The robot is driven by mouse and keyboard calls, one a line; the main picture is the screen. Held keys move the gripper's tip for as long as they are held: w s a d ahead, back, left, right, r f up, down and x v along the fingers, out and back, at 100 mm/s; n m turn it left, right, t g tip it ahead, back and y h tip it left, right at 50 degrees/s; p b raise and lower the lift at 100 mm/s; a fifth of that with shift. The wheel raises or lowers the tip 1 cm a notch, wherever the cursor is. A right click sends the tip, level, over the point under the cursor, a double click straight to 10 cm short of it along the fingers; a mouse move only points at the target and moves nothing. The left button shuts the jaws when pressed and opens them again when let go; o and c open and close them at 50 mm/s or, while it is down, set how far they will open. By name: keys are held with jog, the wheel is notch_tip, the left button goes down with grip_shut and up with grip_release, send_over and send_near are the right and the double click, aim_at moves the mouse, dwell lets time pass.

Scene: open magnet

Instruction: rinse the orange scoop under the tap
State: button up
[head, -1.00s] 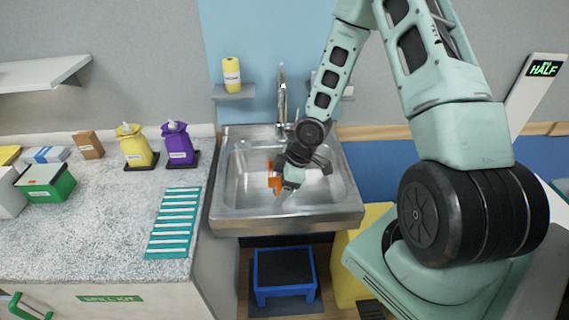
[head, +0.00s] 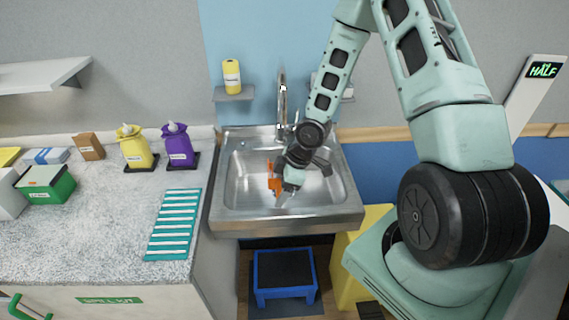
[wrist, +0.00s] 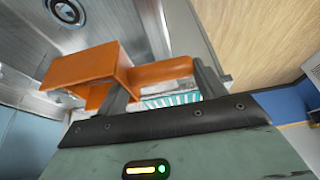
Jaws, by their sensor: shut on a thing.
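The orange scoop (head: 274,178) is in my gripper, over the basin of the steel sink (head: 232,206). In the wrist view the scoop (wrist: 92,66) shows large, its box-like bowl at the left and its handle between the fingers of my gripper (wrist: 160,88). In the head view my gripper (head: 285,182) is low in the basin area, shut on the scoop and partly hidden by my wrist. The tap (head: 282,100) stands at the back of the sink, behind my gripper. I cannot tell whether water is running. The drain (wrist: 66,10) shows in the wrist view.
The counter at left holds a teal ribbed mat (head: 174,225), a yellow bottle (head: 133,147), a purple bottle (head: 179,146) and a green box (head: 47,184). A yellow container (head: 232,75) sits on a small wall shelf. A blue step stool (head: 284,276) stands below the sink.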

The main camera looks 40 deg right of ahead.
jog(key=s+a+r, duration=0.2)
jog(key=a+r, duration=0.2)
jog(key=shift+s, duration=0.4)
jog(key=shift+s+a, duration=0.1)
dwell(0.8)
